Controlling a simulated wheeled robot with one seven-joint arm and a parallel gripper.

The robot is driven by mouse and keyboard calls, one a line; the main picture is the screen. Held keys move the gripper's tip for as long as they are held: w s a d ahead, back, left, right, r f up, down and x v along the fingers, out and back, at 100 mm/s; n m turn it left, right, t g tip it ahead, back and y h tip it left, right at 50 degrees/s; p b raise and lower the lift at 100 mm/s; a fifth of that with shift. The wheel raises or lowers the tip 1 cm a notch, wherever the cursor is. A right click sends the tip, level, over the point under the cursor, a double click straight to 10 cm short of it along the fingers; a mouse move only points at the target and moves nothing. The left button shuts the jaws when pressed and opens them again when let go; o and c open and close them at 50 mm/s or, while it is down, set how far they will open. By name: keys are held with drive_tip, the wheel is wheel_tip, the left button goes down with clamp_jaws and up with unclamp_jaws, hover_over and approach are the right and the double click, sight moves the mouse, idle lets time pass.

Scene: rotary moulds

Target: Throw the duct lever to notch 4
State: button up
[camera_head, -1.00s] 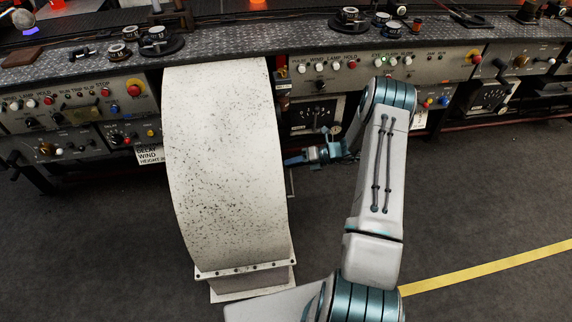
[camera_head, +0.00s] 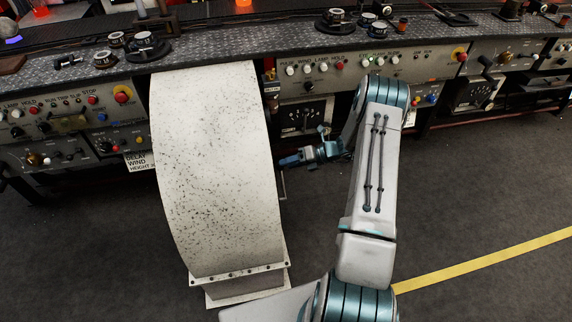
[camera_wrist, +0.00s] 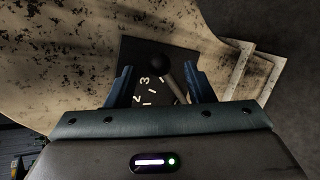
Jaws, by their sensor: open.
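The duct lever is a black ball knob (camera_wrist: 158,62) on a short grey shaft, seen in the wrist view. It stands on a dark plate (camera_wrist: 131,52) with white marks; 3 and 2 are readable left of the lever, and the rest is partly hidden. The lever's exact notch cannot be told. My gripper (camera_wrist: 160,68) is open, with the knob between its blue fingers in the picture; contact cannot be seen. In the head view my gripper (camera_head: 283,160) is beside the right edge of the white speckled duct (camera_head: 215,170). The lever is not visible there.
A long console (camera_head: 330,70) with knobs, buttons and gauges runs across the back, with a gauge panel (camera_head: 303,118) behind my gripper. A pale flanged bracket (camera_wrist: 243,82) shows right of the plate. The dark floor right of my arm is clear, apart from a yellow line (camera_head: 490,262).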

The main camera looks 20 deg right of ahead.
drive_tip(key=v, duration=1.1)
drive_tip(key=shift+d, duration=0.35)
drive_tip(key=shift+r, duration=0.1)
